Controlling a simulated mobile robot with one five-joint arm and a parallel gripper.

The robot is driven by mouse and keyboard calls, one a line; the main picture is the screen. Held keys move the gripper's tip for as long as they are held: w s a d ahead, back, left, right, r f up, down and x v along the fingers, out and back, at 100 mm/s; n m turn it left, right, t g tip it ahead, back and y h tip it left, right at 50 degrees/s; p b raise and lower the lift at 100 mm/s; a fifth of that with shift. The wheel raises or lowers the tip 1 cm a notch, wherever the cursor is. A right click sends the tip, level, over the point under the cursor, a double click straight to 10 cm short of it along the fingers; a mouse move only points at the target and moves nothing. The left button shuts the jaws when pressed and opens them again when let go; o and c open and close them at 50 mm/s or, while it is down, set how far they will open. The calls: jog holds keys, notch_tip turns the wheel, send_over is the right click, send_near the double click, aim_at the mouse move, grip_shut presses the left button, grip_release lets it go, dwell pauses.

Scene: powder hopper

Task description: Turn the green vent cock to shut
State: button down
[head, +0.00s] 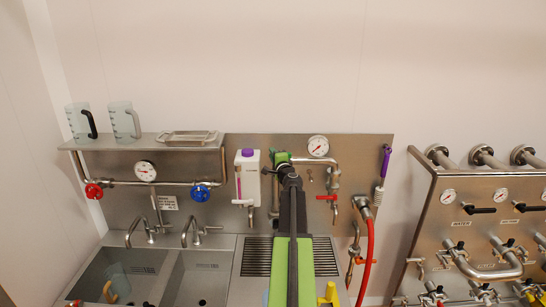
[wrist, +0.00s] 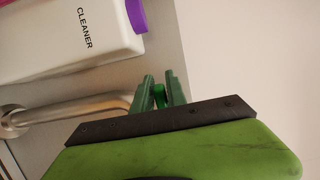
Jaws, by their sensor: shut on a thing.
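The green vent cock (wrist: 159,96) shows in the wrist view as a small bright green piece between my two dark green fingers. My gripper (wrist: 160,88) is shut on it. The fingers and my gripper's body hide most of the cock, so I cannot tell which way its handle points. In the head view my gripper (head: 282,158) is up at the steel wall panel, just right of the white cleaner bottle, and my arm hides what lies behind and below it.
The white cleaner bottle (head: 247,175) with a purple cap stands close on the left. A steel pipe (wrist: 70,112) runs near my gripper. A pressure gauge (head: 318,146) and a red-handled valve (head: 327,197) are on the right, with a red hose (head: 370,245) beyond.

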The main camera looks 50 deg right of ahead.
jog(key=c, duration=1.3)
grip_release()
jog(key=shift+s+d, duration=0.15)
jog(key=shift+s, duration=0.1)
jog(key=s+a, duration=0.1)
jog(key=a, duration=0.1)
jog(key=s+a, duration=0.2)
jog(key=a, duration=0.1)
jog(key=s+a, duration=0.2)
jog(key=shift+a, duration=0.25)
